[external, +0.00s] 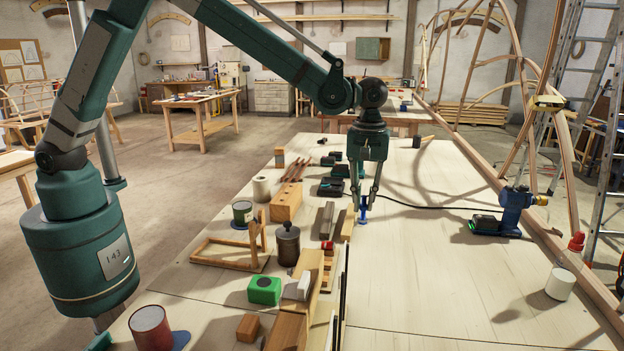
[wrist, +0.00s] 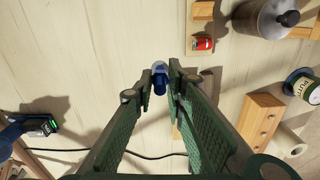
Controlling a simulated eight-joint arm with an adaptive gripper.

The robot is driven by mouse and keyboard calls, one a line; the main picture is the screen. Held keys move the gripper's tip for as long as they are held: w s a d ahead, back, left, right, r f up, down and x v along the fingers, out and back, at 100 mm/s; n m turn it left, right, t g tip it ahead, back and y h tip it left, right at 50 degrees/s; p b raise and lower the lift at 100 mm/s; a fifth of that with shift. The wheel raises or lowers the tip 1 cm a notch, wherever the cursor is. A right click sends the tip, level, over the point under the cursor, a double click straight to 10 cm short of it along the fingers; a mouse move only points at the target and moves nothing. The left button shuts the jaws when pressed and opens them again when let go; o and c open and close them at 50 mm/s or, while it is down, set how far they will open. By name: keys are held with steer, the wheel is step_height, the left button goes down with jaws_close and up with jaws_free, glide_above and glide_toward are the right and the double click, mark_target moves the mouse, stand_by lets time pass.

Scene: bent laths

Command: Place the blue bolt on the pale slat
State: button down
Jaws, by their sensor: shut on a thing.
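The blue bolt (external: 363,213) is between the fingertips of my gripper (external: 362,200), which is shut on it. It hangs upright, its lower end close to the tabletop; I cannot tell whether it touches. In the wrist view the bolt (wrist: 160,84) shows between the tips of my gripper (wrist: 161,78). The pale slat (external: 348,224) lies on the table just left of the bolt in the external view, apart from it. In the wrist view the slat is mostly hidden behind the right finger.
A darker grey-brown slat (external: 326,220) lies left of the pale one. A blue power tool (external: 515,210) is at right. The table right of the bolt is largely clear.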

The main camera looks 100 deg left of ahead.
step_height(320, 180, up, 2)
steer(key=n, duration=0.1)
glide_above(350, 217)
steer(key=shift+d, duration=0.2)
step_height(350, 217, down, 6)
steer(key=shift+f, duration=0.15)
stand_by(0.3)
steer(key=shift+f, duration=1.9)
steer(key=shift+f, duration=0.2)
steer(key=c, duration=2.3)
jaws_free()
steer(key=shift+r, duration=0.1)
steer(key=shift+r, duration=0.1)
